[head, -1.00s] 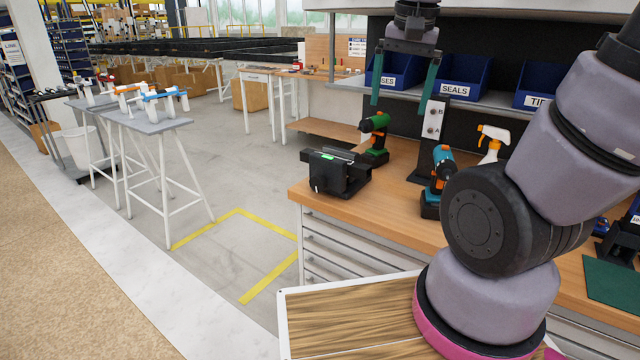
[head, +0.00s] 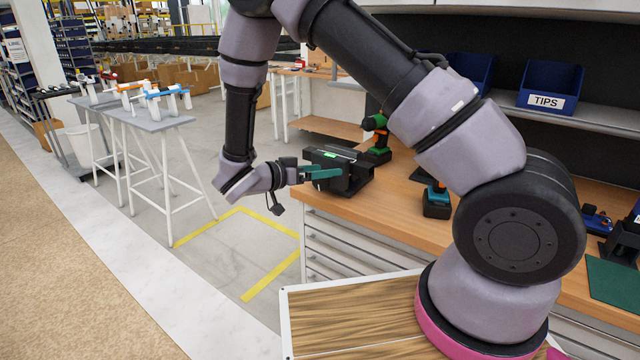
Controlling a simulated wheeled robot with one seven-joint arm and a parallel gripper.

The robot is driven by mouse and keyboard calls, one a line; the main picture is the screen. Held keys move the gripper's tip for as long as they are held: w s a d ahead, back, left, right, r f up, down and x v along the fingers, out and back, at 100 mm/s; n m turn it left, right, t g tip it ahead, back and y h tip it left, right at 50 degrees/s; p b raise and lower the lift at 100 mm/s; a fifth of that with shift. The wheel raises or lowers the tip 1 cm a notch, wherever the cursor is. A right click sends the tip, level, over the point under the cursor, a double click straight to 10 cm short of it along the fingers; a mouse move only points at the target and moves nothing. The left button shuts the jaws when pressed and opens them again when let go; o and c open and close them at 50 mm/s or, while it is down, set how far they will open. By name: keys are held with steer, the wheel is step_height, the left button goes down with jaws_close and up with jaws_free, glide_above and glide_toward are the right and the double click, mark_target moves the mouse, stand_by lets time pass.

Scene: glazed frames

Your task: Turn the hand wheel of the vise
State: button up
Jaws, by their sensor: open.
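The black vise (head: 352,173) sits on the near left corner of the wooden workbench, with a small bright green patch on it. My gripper (head: 325,173) is at the left side of the vise, its green fingers pointing right toward the body. The fingers are open and overlap the vise in the picture. I cannot tell whether they touch it. The hand wheel cannot be made out; the fingers and wrist cover that side of the vise.
A green drill (head: 376,137) stands just behind the vise. A teal drill (head: 436,201) stands to its right, partly behind my arm. The bench top (head: 400,200) is clear between them. A blue TIPS bin (head: 549,86) is on the shelf.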

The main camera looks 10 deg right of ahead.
mark_target(318, 184)
steer(key=a+f+t+y, duration=0.1)
steer(key=a+f+t, duration=0.5)
steer(key=a+f, duration=0.15)
steer(key=shift+n, duration=0.4)
steer(key=x, duration=1.1)
steer(key=shift+d+f, duration=0.4)
steer(key=c, duration=1.4)
steer(key=shift+o, duration=0.2)
steer(key=shift+n, duration=0.3)
